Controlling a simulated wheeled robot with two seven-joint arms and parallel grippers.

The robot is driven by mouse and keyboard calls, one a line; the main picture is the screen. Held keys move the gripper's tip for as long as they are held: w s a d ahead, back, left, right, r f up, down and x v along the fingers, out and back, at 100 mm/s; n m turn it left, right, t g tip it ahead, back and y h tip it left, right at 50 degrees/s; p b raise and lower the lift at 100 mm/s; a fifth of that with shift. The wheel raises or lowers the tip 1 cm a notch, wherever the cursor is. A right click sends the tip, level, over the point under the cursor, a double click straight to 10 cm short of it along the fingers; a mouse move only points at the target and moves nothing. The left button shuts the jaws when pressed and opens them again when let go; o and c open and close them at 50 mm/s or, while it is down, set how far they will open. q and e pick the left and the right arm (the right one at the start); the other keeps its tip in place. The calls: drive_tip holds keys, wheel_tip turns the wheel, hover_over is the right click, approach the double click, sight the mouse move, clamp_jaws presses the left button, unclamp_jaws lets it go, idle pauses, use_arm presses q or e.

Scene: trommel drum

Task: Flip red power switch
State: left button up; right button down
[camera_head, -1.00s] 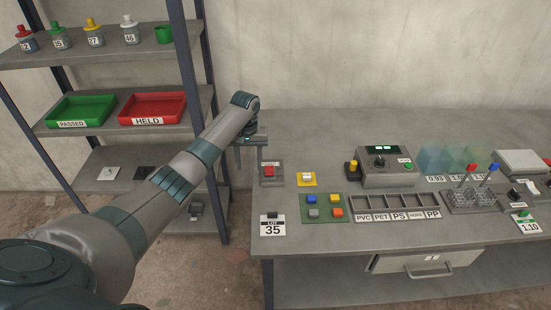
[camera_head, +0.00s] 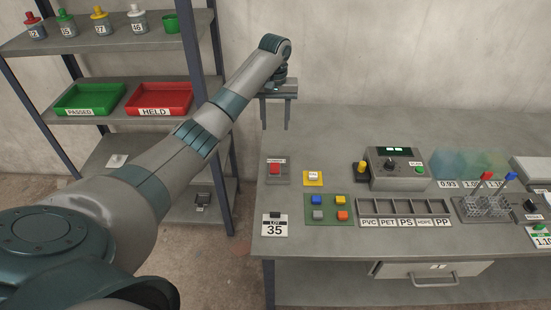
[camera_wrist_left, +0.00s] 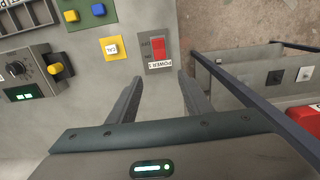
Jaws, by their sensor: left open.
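The red power switch (camera_head: 275,169) is a red rocker on a grey plate near the bench's left end. In the left wrist view the red rocker (camera_wrist_left: 158,49) shows beside small lettering, with a white power label at one end. Which way it is tipped I cannot tell. My left gripper (camera_head: 275,128) is open and empty, fingers pointing down, above and behind the switch in the head view. In the left wrist view its fingertips (camera_wrist_left: 160,78) stand apart on either side of the plate's near end. My right gripper is not in view.
A yellow plate (camera_head: 313,178) with a white button lies right of the switch. A control box (camera_head: 398,168) with a yellow knob stands farther right. A green pad (camera_head: 328,210) of coloured buttons and a lot card (camera_head: 274,230) lie in front. A shelf rack (camera_head: 200,60) stands left.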

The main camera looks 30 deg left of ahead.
sight(275, 164)
use_arm(q)
wheel_tip(275, 164, down, 15)
drive_tip(key=p, duration=0.3)
drive_tip(key=shift+f, duration=0.2)
drive_tip(key=shift+f+p, duration=0.3)
drive_tip(key=shift+f, duration=0.45)
drive_tip(key=shift+c, duration=0.6)
drive_tip(key=c, duration=0.9)
drive_tip(key=shift+c, duration=0.2)
